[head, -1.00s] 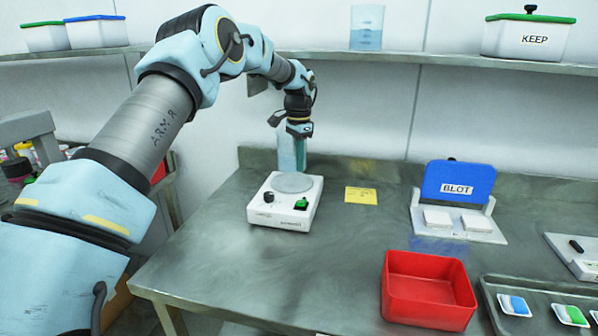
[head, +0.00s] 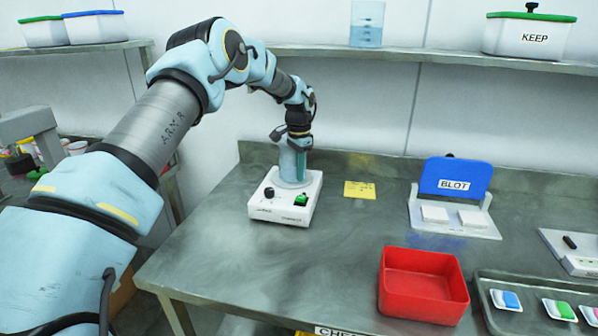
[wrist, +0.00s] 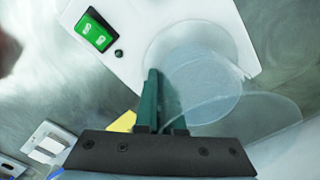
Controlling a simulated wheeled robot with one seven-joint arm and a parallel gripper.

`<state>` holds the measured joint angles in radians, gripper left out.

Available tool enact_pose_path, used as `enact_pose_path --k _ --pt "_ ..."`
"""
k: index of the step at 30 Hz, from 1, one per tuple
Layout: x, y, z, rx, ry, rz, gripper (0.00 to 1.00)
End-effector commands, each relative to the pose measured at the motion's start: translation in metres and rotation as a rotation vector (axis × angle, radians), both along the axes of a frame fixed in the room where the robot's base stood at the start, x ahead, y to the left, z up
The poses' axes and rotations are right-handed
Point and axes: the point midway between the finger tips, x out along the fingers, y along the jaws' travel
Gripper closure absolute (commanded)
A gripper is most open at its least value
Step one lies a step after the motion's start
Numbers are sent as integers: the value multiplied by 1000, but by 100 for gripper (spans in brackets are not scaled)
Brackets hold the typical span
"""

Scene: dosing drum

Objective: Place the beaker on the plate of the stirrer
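The stirrer (head: 280,212) is a white box with a round grey plate (head: 284,184) on top and a green switch at its front. The clear, pale blue beaker (head: 288,163) is upright over the plate. My gripper (head: 301,166) is at the beaker's right side, shut on its wall with dark green fingers. In the wrist view the beaker (wrist: 207,88) shows beside my fingers (wrist: 163,98), one seen through the glass. Its round base overlaps the pale plate (wrist: 160,40); I cannot tell whether it touches.
A yellow note (head: 360,190) lies right of the stirrer. Further right are the blue BLOT stand (head: 455,180), a red bin (head: 424,285) and a tray (head: 540,290) of small dishes. Another beaker (head: 367,25) stands on the wall shelf. The bench in front of the stirrer is clear.

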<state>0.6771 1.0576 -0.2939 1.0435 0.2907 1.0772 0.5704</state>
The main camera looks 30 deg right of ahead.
Motion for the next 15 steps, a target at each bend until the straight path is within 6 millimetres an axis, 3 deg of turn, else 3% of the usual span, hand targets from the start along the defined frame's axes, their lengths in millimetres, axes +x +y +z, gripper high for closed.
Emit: enact_pose_path --k 7,15 --pt "0 0 0 0 0 0 66" --pt "0 0 3 0 0 0 66"
